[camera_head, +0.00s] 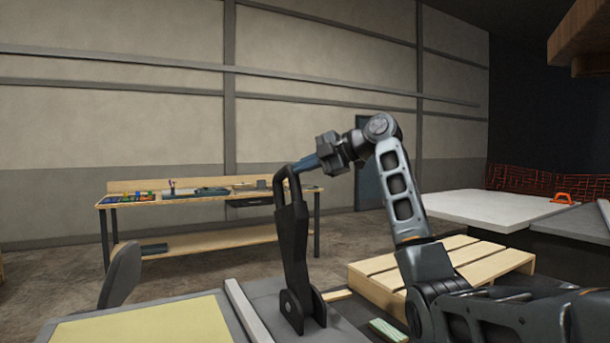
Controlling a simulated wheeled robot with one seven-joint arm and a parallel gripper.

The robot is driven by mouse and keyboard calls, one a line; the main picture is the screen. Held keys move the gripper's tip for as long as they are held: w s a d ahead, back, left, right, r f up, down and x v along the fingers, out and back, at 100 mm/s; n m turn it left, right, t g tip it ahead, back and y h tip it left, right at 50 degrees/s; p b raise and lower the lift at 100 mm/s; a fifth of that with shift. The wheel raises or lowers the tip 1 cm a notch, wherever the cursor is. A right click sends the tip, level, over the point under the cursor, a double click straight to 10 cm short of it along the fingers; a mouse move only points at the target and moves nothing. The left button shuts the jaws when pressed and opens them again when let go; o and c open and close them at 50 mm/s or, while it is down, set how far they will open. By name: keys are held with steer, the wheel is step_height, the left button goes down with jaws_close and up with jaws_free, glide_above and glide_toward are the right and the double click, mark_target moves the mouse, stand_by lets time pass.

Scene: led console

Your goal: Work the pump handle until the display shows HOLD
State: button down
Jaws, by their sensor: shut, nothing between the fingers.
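The pump handle (292,245) is a black lever with a loop-shaped grip at its top. It stands close to upright on a dark pivot bracket (303,308) at the console's near surface. My gripper (298,167) is shut and empty, with its fingertips at the upper right of the handle's loop. From this view I cannot tell whether the fingertips touch the loop or sit just in front of or behind it. The display is not in view, so its reading cannot be seen.
A yellow panel (145,328) lies at the lower left, beside a dark chair back (121,276). A wooden pallet (465,262) and a green block (388,330) are right of the handle. A workbench (215,200) stands behind. A white-topped table (480,208) is at right.

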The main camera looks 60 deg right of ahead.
steer(key=b+v, duration=0.1)
steer(key=v, duration=0.7)
steer(key=shift+d+r+b, duration=0.15)
steer(key=shift+r+b, duration=0.2)
steer(key=shift+b, duration=0.05)
steer(key=shift+s, duration=0.15)
stand_by(1.7)
